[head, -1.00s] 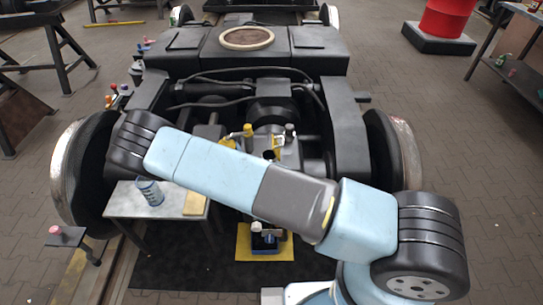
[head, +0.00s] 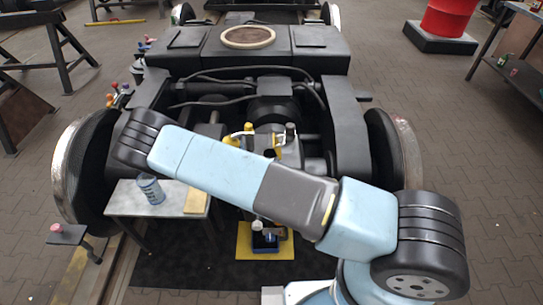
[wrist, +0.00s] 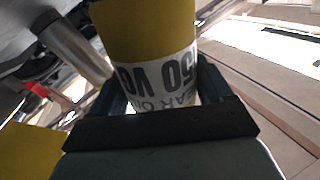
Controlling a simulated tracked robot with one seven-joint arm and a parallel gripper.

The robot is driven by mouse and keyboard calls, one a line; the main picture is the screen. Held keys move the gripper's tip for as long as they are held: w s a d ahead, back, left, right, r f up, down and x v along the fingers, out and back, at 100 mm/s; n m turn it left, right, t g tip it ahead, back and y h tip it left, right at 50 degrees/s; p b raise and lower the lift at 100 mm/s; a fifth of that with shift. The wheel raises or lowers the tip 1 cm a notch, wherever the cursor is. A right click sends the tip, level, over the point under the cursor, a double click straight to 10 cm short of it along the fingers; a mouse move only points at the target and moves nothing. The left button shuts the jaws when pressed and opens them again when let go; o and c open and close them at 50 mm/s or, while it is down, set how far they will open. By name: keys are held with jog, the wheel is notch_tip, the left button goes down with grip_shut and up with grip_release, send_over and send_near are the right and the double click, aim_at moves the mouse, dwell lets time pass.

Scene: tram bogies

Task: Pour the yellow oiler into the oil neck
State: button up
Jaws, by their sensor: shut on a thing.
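In the wrist view my gripper (wrist: 162,92) is shut on the yellow oiler (wrist: 145,28), a yellow cylinder with a white label whose black letters appear upside down. Only part of its body shows; its spout is out of the picture. In the head view my arm crosses in front of the bogie and hides my gripper. Small yellow parts (head: 248,128) show just above the arm, but I cannot tell whether they belong to the oiler. I cannot make out the oil neck for certain in either view.
The black bogie (head: 345,130) fills the middle, with a wheel (head: 400,150) at its right. A small grey table (head: 125,203) at left bears a blue-and-white can (head: 151,188). A blue box (head: 264,242) lies on a yellow mat (head: 243,250). Open floor lies at right.

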jog(key=shift+d+f+m+p, duration=0.45)
jog(key=shift+f+m+p, duration=0.3)
jog(key=shift+m, duration=0.25)
dwell(0.5)
jog(key=shift+w+d+m+t+p, duration=0.1)
jog(key=shift+d+m+t+p, duration=0.35)
jog(key=shift+m, duration=0.55)
dwell(0.3)
jog(key=shift+d+f+m+h+p, duration=0.15)
jog(key=shift+f+m+h+p, duration=0.15)
jog(key=shift+m, duration=0.7)
dwell(0.5)
jog(key=shift+f+m+t+h+p, duration=0.15)
jog(key=shift+m+t+h+p, duration=0.25)
jog(key=shift+m+p, duration=0.7)
dwell(2.6)
